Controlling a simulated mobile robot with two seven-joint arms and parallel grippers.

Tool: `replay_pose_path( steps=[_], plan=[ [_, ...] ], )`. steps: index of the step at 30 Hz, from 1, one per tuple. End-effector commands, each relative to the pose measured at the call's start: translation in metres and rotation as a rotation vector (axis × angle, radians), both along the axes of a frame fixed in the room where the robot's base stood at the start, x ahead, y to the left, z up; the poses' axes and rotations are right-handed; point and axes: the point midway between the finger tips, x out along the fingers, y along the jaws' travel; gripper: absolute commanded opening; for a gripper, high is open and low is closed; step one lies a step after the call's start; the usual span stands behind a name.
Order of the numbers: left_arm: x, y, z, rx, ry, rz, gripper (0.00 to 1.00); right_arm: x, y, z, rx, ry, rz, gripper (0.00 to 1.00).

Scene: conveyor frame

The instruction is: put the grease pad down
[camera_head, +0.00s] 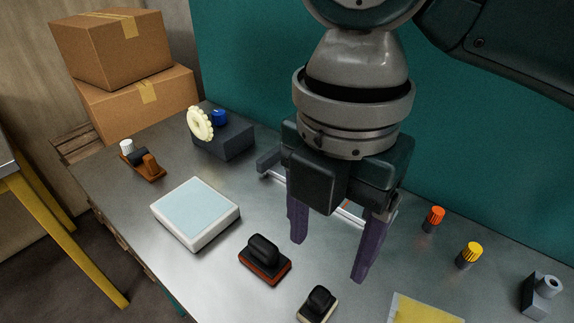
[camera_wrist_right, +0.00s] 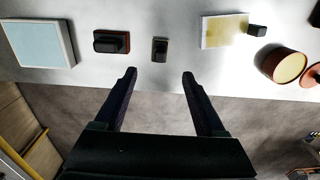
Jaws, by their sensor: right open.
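Two black-handled pads lie on the grey metal table: one with a red-brown base (camera_head: 265,262) and a smaller one with a cream base (camera_head: 318,304). I cannot tell which is the grease pad. In the right wrist view, the red-brown one (camera_wrist_right: 111,41) is left of centre and the cream-based one (camera_wrist_right: 160,49) is beyond the gap between my fingertips. My right gripper (camera_head: 328,262) is open and empty, its purple fingers pointing down; it also shows in the wrist view (camera_wrist_right: 159,73). My left gripper is not in view.
A white tray with a pale blue top (camera_head: 195,213) lies left. A dark block with a cream gear (camera_head: 200,124) stands behind. Orange (camera_head: 433,219) and yellow (camera_head: 469,255) knobs stand right. A yellow sheet (camera_head: 425,308) lies at the front. A grey fixture (camera_head: 541,296) is at right.

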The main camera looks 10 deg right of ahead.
Motion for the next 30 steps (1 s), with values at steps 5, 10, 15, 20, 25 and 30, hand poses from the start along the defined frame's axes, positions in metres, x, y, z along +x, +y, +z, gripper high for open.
replay_pose_path(
  steps=[5,10,15,20,25,30],
  plan=[
    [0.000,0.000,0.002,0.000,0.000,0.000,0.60,0.000,0.000,0.012,0.001,0.001,0.000,0.72],
    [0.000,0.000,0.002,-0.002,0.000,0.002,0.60,-0.007,0.008,0.008,0.033,-0.002,-0.043,0.72],
    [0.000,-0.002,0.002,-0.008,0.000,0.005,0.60,-0.035,0.040,-0.007,0.202,-0.011,-0.338,0.72],
    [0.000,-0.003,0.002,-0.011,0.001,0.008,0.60,-0.058,0.041,-0.015,0.366,-0.010,-0.873,0.72],
    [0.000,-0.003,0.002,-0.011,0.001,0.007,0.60,-0.083,-0.008,-0.025,0.404,-0.041,-1.483,0.72],
    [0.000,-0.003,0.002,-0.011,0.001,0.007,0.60,-0.112,-0.066,-0.030,0.354,-0.132,-1.895,0.72]
  ],
)
